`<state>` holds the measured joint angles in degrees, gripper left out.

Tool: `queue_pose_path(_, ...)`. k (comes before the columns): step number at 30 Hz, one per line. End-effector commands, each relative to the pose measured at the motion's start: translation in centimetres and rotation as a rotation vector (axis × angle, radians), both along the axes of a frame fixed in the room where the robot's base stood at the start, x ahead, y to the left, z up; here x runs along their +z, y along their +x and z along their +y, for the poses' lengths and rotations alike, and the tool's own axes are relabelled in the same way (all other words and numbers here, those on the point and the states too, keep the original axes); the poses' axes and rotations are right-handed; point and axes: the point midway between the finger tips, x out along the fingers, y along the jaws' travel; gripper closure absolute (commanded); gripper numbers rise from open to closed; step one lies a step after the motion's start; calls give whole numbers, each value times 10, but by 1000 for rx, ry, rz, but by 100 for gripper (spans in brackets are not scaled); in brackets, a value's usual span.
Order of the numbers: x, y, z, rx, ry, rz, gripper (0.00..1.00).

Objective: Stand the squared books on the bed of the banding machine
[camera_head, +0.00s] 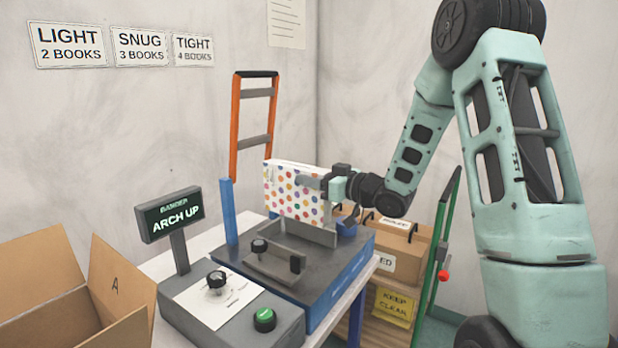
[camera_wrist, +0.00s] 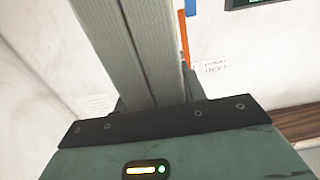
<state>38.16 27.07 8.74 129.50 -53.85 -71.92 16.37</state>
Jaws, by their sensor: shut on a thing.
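The books (camera_head: 290,190) show as one upright block with a white, multicoloured polka-dot cover at the banding machine. How many books are in the block I cannot tell. My gripper (camera_head: 318,184) is shut on their right side, coming in from the right. The banding machine's bed (camera_head: 338,258) is dark grey on a blue body. A low grey plate (camera_head: 305,230) on it hides the block's lower edge, so I cannot tell whether the block touches the bed. In the wrist view, grey gripper parts (camera_wrist: 135,50) fill the middle and the books are not recognisable.
The display (camera_head: 168,214) reads "ARCH UP". A control box (camera_head: 230,305) with a knob and green button stands in front. An open carton (camera_head: 80,295) is at the left. Closed cartons (camera_head: 400,258) and a green-railed cart (camera_head: 440,240) are at the right. Wall signs (camera_head: 120,46) read LIGHT, SNUG, TIGHT.

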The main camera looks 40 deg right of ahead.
Motion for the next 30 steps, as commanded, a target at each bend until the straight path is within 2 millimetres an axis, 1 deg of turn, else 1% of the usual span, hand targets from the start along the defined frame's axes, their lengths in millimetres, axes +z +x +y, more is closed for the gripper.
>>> queue_pose_path(6,2,-1,0,0,0,-4,100)
queue_pose_path(11,-5,0,0,0,0,-4,100)
queue_pose_path(17,-19,-1,0,0,0,-4,100)
queue_pose_path(30,-58,-1,0,0,1,-3,100)
